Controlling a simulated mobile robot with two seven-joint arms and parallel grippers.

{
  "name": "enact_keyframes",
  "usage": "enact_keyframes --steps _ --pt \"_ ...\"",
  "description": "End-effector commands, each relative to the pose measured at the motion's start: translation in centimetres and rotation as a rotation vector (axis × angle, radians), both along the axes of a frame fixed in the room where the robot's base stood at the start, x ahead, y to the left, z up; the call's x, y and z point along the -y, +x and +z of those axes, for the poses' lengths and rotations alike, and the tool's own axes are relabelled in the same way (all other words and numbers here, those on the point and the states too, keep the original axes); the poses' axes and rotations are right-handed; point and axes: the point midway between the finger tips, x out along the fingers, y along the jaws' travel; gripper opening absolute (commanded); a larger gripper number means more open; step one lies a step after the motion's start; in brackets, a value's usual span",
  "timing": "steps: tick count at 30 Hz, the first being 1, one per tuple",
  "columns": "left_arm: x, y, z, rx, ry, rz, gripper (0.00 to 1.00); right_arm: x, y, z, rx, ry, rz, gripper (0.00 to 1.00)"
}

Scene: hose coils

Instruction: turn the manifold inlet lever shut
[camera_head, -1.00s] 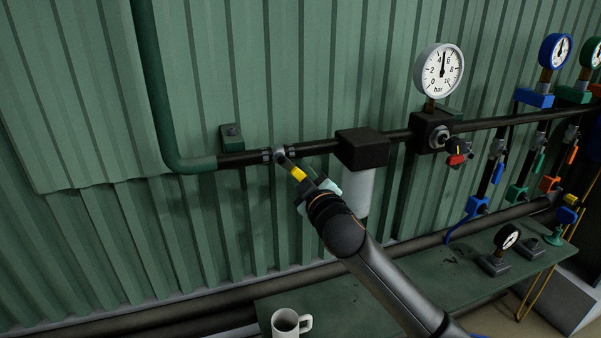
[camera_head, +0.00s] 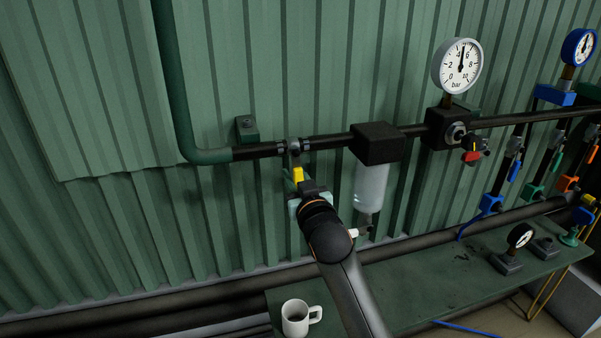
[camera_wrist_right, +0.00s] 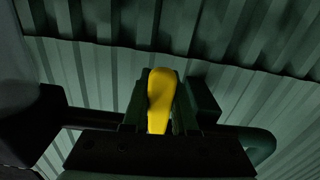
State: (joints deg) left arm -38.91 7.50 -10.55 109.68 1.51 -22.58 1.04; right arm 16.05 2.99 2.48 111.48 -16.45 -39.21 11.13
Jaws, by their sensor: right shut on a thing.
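The manifold inlet lever (camera_head: 298,174) has a yellow handle and hangs nearly straight down from its valve (camera_head: 293,147) on the dark horizontal pipe. It lies across the pipe's line. My right gripper (camera_head: 299,187) is shut on the yellow handle from below. In the right wrist view the handle (camera_wrist_right: 160,98) stands between the two dark fingers (camera_wrist_right: 160,115). The lower part of the handle is hidden by the gripper in the head view. My left gripper is not in view.
A dark block with a clear bowl (camera_head: 371,185) hangs from the pipe just right of my right arm. A large gauge (camera_head: 458,66) and a red knob (camera_head: 471,156) are further right. A white mug (camera_head: 296,318) stands on the green bench (camera_head: 410,285) below.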

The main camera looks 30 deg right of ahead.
Motion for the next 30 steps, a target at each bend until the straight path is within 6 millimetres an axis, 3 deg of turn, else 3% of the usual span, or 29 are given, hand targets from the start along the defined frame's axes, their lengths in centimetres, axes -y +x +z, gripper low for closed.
enact_keyframes --steps 21,22,30 --pt "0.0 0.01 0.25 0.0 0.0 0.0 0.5 -0.69 0.17 -0.08 0.019 0.09 0.003 0.0" --pt "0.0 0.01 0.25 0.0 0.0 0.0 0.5 -0.7 0.17 -0.08 0.019 0.09 0.003 0.27" --pt "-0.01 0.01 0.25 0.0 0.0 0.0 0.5 -0.64 0.15 -0.07 0.02 0.086 0.001 0.56"
